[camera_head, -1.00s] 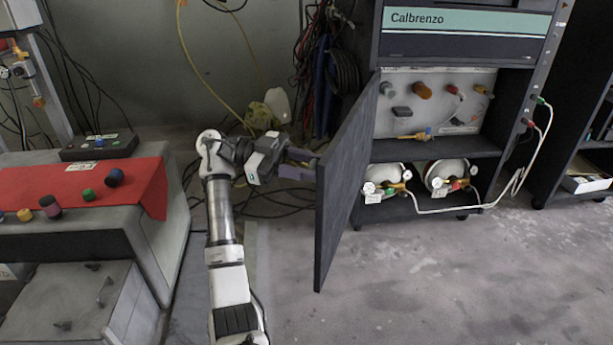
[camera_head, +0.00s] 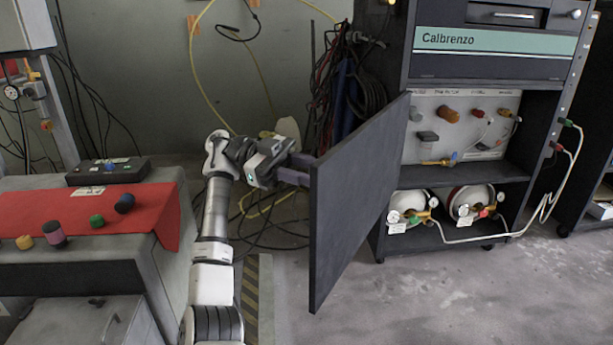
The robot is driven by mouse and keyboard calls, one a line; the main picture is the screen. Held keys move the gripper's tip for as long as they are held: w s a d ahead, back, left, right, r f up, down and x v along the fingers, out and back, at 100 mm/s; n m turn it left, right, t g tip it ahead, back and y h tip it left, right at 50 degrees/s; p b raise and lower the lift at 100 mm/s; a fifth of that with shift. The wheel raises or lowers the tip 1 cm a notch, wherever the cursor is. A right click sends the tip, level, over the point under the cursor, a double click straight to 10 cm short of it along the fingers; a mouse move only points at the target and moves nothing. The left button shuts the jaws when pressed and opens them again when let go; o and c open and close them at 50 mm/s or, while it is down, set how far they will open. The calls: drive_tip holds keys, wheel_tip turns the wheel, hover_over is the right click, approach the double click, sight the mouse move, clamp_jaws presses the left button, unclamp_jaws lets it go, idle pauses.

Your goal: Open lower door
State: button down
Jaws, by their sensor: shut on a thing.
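The lower door (camera_head: 358,190) is a dark flat panel of the Calbrenzo cabinet (camera_head: 490,54). It stands swung out toward me, hinged on the cabinet's left side. The inside of the lower compartment shows to its right. My gripper (camera_head: 298,170) is at the left, outer face of the door, near its free edge. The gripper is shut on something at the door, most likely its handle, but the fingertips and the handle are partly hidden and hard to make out.
Inside the cabinet are a panel with knobs (camera_head: 462,125) and two round gas tanks (camera_head: 470,205) with gauges and a white hose. A grey bench with a red cover (camera_head: 85,215) stands at left. Cables hang behind the door. The floor (camera_head: 450,300) at front right is clear.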

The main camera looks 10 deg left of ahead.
idle(0.4)
drive_tip(key=c, duration=1.1)
unclamp_jaws()
drive_tip(key=shift+a, duration=0.1)
drive_tip(key=shift+o, duration=0.2)
wheel_tip(320, 180, up, 20)
drive_tip(key=p, duration=0.6)
drive_tip(key=shift+p, duration=0.3)
